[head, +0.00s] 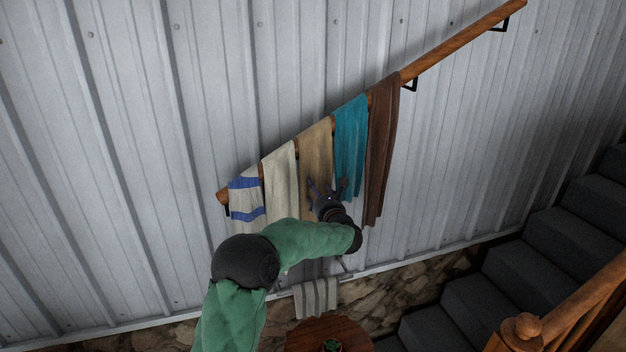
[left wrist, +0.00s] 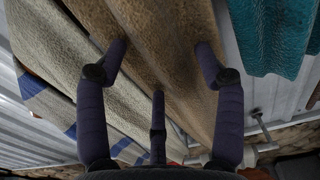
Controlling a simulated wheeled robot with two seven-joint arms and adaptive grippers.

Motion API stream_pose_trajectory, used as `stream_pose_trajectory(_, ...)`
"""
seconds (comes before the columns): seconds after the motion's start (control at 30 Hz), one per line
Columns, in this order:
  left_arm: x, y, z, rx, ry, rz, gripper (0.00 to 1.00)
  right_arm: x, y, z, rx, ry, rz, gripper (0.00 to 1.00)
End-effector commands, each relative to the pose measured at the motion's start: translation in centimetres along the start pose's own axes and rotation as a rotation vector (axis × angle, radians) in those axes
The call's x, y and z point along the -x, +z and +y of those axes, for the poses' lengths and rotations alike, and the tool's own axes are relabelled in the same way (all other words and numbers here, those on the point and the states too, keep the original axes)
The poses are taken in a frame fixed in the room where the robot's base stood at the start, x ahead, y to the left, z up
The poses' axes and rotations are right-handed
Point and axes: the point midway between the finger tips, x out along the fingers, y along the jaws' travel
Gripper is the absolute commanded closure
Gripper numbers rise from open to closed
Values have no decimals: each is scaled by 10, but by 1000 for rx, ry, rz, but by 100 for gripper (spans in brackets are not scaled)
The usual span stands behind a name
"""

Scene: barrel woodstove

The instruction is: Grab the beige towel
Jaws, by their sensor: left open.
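The beige towel (head: 316,150) hangs over a sloping wooden handrail, between a cream towel (head: 281,182) and a teal towel (head: 350,130). My left gripper (head: 326,188) is in front of its lower part and hides some of it. In the left wrist view the beige towel (left wrist: 165,50) fills the middle, and the open fingers of my left gripper (left wrist: 158,75) spread across its width. Nothing is held between the fingers. I cannot tell whether any fingertip touches the cloth. My right gripper is not in view.
A brown towel (head: 382,140) hangs right of the teal one, and a blue-striped towel (head: 246,195) hangs at the rail's lower end. A striped grey towel (head: 316,298) hangs below, near a round wooden table (head: 328,335). The corrugated wall (head: 150,120) is close behind. Dark stairs (head: 500,275) are at right.

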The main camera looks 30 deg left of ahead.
Motion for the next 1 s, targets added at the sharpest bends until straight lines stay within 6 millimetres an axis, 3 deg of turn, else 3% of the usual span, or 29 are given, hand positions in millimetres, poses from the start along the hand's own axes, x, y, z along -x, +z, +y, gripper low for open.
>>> stream_pose_trajectory(0.23, -1, 0, 0, 1, 0, 0, 34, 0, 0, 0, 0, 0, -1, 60)
stream_pose_trajectory(0.47, -1, 0, 0, 1, 0, 0, 99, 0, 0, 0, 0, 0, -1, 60)
stream_pose_trajectory(1.0, 3, 12, 0, 5, 2, -6, 100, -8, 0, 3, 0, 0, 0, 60)
